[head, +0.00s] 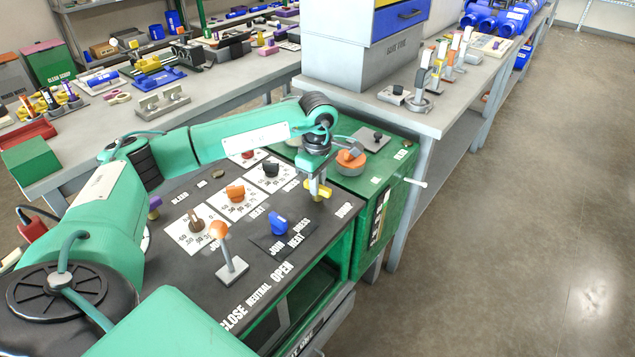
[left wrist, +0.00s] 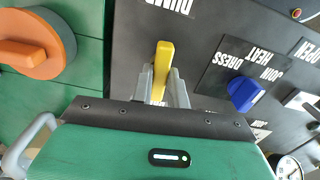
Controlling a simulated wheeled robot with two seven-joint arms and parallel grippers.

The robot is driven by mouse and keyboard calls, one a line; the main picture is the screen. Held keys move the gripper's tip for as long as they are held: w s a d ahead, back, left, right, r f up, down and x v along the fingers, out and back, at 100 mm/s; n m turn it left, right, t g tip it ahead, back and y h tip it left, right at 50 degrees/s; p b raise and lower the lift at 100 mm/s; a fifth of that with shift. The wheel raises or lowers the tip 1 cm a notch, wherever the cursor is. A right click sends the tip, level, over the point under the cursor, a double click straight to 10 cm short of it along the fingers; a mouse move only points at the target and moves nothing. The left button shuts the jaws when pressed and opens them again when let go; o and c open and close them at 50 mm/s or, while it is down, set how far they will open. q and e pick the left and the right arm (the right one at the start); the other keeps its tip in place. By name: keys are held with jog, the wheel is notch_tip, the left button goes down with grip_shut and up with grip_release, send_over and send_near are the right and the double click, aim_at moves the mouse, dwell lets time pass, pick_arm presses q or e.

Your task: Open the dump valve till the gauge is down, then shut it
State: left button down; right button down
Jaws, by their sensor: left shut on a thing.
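The dump valve's yellow lever (head: 325,193) stands on the dark panel beside the word DUMP. It also shows in the left wrist view (left wrist: 162,60), pointing toward the DUMP label. My left gripper (head: 316,187) reaches down over it, and its grey fingers (left wrist: 162,88) are shut on the lever. The lever's base is hidden by the gripper. A white round gauge (left wrist: 288,167) is partly cut off at the lower right of the left wrist view; its reading is too small to tell. In the head view my arm covers most of the gauge. My right gripper is not in view.
A blue knob (head: 279,224) marked DRESS, JOIN, HEAT and an orange-topped lever (head: 220,232) marked CLOSE, NEUTRAL, OPEN stand on the same panel. A large orange knob (left wrist: 30,50) sits on the green cabinet beside it. Floor at the right is clear.

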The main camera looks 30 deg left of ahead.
pick_arm(q)
jog(key=shift+r, duration=0.1)
jog(key=c, duration=1.4)
grip_release()
jog(key=shift+o, duration=0.2)
notch_tip(320, 180, up, 14)
